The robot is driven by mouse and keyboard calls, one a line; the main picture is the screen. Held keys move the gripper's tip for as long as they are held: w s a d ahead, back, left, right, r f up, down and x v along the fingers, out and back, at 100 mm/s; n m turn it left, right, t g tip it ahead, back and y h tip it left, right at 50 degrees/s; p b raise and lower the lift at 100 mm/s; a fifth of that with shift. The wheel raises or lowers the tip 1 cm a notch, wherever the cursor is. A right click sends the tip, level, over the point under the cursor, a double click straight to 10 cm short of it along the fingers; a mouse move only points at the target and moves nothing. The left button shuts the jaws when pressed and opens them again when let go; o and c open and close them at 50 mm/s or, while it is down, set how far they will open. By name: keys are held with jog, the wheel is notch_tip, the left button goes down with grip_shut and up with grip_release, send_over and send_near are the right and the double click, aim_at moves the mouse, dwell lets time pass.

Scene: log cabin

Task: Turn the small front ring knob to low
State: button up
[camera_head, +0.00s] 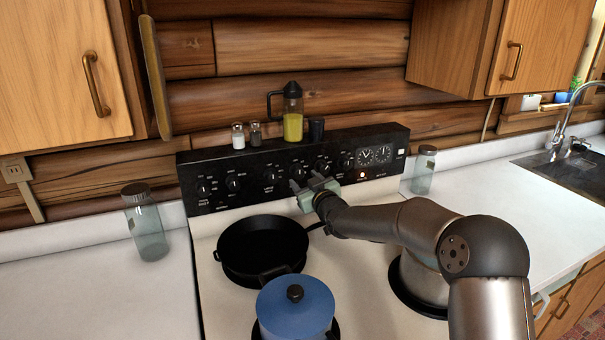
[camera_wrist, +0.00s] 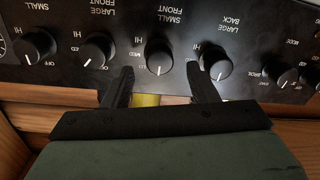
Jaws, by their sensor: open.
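The black stove control panel (camera_head: 215,205) carries a row of round knobs. The small front ring knob (camera_wrist: 158,55), under an upside-down "SMALL FRONT" label in the wrist view, has a white mark pointing toward the bottom of that picture. In the head view the knob (camera_head: 297,170) is close to my fingers. My gripper (camera_wrist: 160,72) is open, its two black fingers apart on either side of the knob's lower edge in the wrist view. I cannot tell whether they touch it. My gripper (camera_head: 306,184) reaches the panel from the front in the head view.
Neighbouring knobs (camera_wrist: 98,50) and (camera_wrist: 215,56) stand close outside the fingers. A black skillet (camera_head: 262,248) and a blue-lidded pot (camera_head: 295,305) are on the stovetop below. An oil bottle (camera_head: 293,112) and shakers (camera_head: 238,136) stand on the panel's top.

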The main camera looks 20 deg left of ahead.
aim_at(298, 172)
jog(key=shift+x, duration=1.25)
jog(key=c, duration=1)
jog(key=shift+f+m+b, duration=0.1)
jog(key=shift+m+b, duration=0.2)
jog(key=shift+b, duration=0.05)
jog(key=shift+f+b, duration=0.1)
jog(key=shift+b, duration=0.25)
jog(key=m+b, duration=0.3)
jog(key=shift+b, duration=0.35)
jog(key=shift+m+b, duration=1.65)
jog(key=shift+m, duration=0.45)
